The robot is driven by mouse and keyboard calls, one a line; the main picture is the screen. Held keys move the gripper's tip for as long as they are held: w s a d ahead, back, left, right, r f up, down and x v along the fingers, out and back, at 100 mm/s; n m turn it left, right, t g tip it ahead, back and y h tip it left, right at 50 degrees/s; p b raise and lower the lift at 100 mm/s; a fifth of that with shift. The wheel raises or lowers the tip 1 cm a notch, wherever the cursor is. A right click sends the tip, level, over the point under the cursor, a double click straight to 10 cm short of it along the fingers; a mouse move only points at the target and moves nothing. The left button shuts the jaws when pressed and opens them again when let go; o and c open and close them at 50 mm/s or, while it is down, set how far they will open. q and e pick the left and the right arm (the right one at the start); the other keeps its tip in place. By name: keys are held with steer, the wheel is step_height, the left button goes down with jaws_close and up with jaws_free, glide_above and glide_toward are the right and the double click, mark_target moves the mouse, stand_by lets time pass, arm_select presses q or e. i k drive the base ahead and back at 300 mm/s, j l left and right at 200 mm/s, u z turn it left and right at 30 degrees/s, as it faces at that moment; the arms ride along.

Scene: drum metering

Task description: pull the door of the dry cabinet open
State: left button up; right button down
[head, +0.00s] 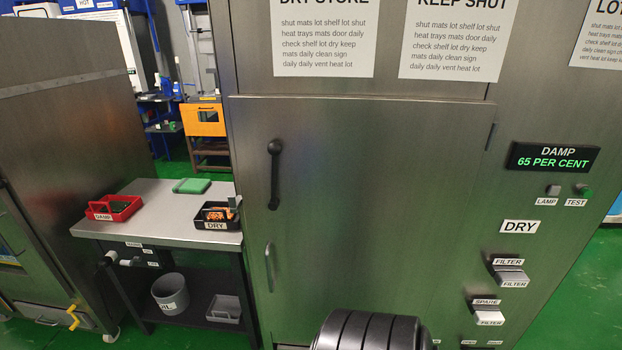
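The dry cabinet (460,180) is a large brushed-metal body filling the middle and right of the head view. Its door (370,210) is shut flush in the front. A black vertical handle (274,175) sits near the door's upper left edge. A second, grey metal handle (269,267) sits lower on the left edge. A hinge (491,136) shows at the door's upper right. A black ribbed part of my own body shows at the bottom centre, in front of the door. Neither of my grippers is in view.
A bench (150,228) stands left of the cabinet, holding a red tray (115,208), a black tray marked DRY (217,216) and a green block (191,186). A bucket (170,293) is on its lower shelf. Green floor shows between the machines. A display (553,157) reads DAMP 65 PER CENT.

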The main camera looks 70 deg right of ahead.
mark_target(373, 192)
steer(key=k+z, duration=0.1)
steer(key=z, duration=2.35)
